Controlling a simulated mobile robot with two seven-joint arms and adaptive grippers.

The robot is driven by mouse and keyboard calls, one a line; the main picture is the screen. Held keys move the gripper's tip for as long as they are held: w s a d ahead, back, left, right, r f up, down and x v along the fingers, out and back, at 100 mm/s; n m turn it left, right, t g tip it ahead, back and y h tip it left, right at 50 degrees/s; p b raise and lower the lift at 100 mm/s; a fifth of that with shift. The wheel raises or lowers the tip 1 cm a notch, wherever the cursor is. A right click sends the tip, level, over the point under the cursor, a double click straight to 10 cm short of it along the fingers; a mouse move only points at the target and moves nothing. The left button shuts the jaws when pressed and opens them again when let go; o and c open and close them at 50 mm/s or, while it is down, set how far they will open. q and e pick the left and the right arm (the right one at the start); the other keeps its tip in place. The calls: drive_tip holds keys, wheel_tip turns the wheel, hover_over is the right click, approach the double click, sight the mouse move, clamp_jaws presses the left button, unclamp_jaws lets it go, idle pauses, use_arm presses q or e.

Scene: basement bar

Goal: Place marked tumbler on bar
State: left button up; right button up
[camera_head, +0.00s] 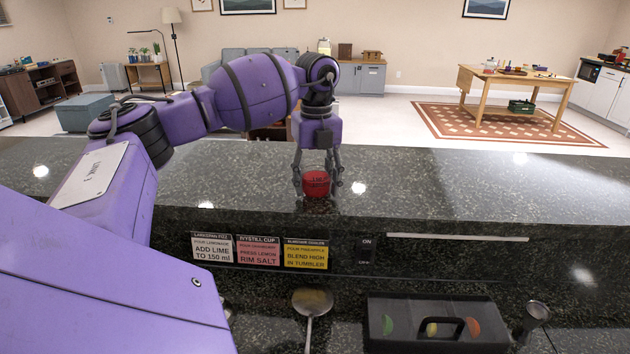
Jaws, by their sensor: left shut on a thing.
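My left arm reaches in from the left, and its gripper (317,178) points down over the bar (470,200), a dark speckled stone counter. The gripper is shut on a red tumbler (316,184), with a finger on either side of it. The tumbler looks upright and is at the bar's top surface near the front edge. I cannot tell whether its base touches the stone. No marking on it can be made out. My right gripper is not in view.
Recipe cards (258,251) and an on/off switch panel (366,254) sit on the bar's front face. Below are a round-ended metal spoon or strainer (312,302), a black caddy (440,310) and a metal cup (535,314). The bar top right of the gripper is clear.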

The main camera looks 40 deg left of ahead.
use_arm(q)
drive_tip(key=shift+f, duration=0.1)
drive_tip(key=o, duration=1.5)
wheel_tip(320, 180, up, 12)
drive_tip(key=shift+w, duration=0.1)
